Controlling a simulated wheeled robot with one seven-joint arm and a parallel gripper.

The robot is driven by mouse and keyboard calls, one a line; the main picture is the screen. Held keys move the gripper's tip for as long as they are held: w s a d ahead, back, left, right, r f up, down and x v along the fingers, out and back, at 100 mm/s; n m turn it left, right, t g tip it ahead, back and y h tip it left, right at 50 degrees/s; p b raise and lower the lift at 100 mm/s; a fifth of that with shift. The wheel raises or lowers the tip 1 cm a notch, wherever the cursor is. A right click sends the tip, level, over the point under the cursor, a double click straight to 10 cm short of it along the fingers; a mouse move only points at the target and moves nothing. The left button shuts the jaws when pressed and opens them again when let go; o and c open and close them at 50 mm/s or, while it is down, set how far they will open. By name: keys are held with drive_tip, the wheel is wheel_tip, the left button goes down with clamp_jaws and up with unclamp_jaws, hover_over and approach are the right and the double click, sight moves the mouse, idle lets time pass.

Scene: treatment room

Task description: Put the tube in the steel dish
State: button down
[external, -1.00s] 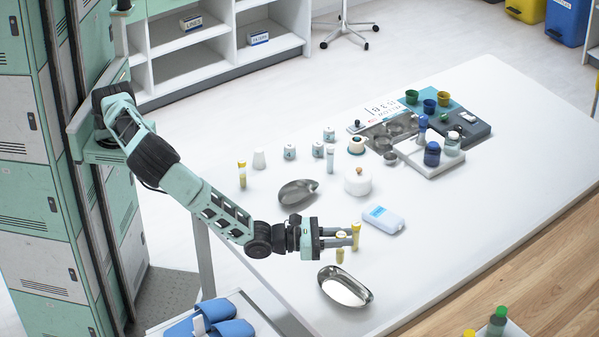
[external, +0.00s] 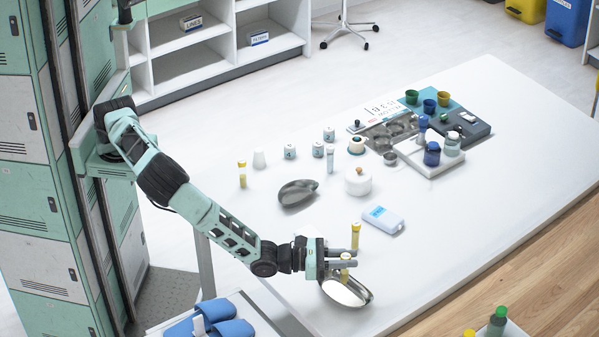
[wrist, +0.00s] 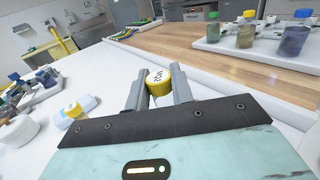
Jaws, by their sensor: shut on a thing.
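My gripper (external: 347,259) is shut on a tube (external: 345,266) with a yellow cap. The tube hangs upright between the fingers. In the wrist view the tube's cap (wrist: 159,80) has a pale top with dark lettering and sits between the fingertips. The near steel dish (external: 354,293), a shiny kidney shape, lies at the table's near edge. The tube's lower end overlaps the dish's far part in the external view; I cannot tell its height above it. The dish is not visible in the wrist view. A second steel dish (external: 298,193) lies farther back.
Another yellow-capped tube (external: 356,234) stands just behind my gripper. A white-and-blue box (external: 383,219) lies right of it. A white lidded pot (external: 358,182) and a yellow-capped tube (external: 242,175) stand farther back. The table's right front is clear.

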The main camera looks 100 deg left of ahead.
drive_tip(key=shift+f+b, duration=1.1)
drive_tip(key=shift+f, duration=0.8)
drive_tip(key=c, duration=1.1)
unclamp_jaws()
wheel_tip(320, 180, up, 7)
drive_tip(key=p, duration=0.5)
drive_tip(key=shift+r+p, duration=0.1)
drive_tip(key=shift+p, duration=0.2)
